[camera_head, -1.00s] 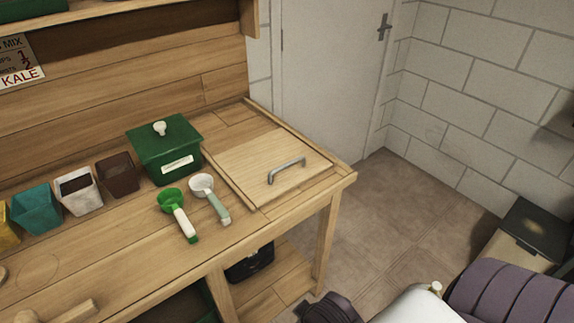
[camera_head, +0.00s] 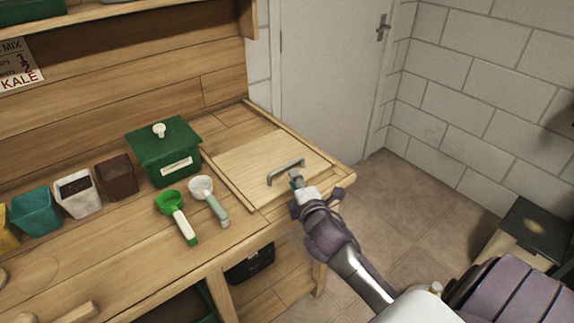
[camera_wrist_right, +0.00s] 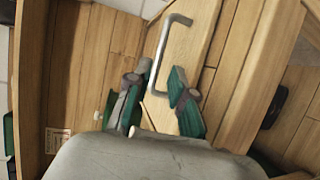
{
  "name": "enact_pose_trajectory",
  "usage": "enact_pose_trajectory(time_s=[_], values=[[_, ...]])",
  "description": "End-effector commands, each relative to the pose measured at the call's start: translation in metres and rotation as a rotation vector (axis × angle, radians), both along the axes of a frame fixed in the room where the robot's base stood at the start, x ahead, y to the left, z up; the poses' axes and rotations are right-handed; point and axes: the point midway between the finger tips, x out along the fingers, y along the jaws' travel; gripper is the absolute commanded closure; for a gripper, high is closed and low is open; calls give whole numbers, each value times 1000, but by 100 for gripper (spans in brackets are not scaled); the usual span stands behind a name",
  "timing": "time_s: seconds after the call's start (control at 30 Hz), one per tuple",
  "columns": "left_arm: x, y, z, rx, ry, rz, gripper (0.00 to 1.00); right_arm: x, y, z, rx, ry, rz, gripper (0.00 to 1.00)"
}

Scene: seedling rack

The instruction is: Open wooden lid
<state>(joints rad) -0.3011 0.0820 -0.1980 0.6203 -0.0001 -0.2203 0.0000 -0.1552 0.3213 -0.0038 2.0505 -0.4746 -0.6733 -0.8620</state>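The wooden lid (camera_head: 250,165) lies flat and closed in the right end of the bench top. Its grey metal handle (camera_head: 286,170) stands near the lid's front right part. My right gripper (camera_head: 296,178) is just in front of the handle, above the bench edge. In the right wrist view the right gripper (camera_wrist_right: 152,95) shows its two fingers apart, with the handle (camera_wrist_right: 161,55) ahead and its lower end near the gap between them. The lid (camera_wrist_right: 190,50) also shows there. I cannot see the right gripper gripping anything. My left gripper is not in view.
A green lidded box (camera_head: 165,150) stands left of the lid. A green scoop (camera_head: 176,215) and a white scoop (camera_head: 208,200) lie in front of it. Several small pots, including a brown one (camera_head: 118,177), line the bench's left. Open floor (camera_head: 410,200) lies right of the bench.

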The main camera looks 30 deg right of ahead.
Motion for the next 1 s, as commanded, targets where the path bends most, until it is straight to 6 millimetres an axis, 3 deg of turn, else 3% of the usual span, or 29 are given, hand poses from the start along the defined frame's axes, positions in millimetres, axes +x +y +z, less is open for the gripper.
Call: enact_pose_trajectory(time_s=[0.2,0.4,0.83,1.0], values=[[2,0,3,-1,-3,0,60,44,-15,-8,3,0,-2,77],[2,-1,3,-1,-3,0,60,71,-23,-14,3,0,-1,77],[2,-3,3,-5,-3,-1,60,81,-26,-17,4,2,0,77],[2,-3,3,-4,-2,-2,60,81,-26,-17,4,2,-1,100]])
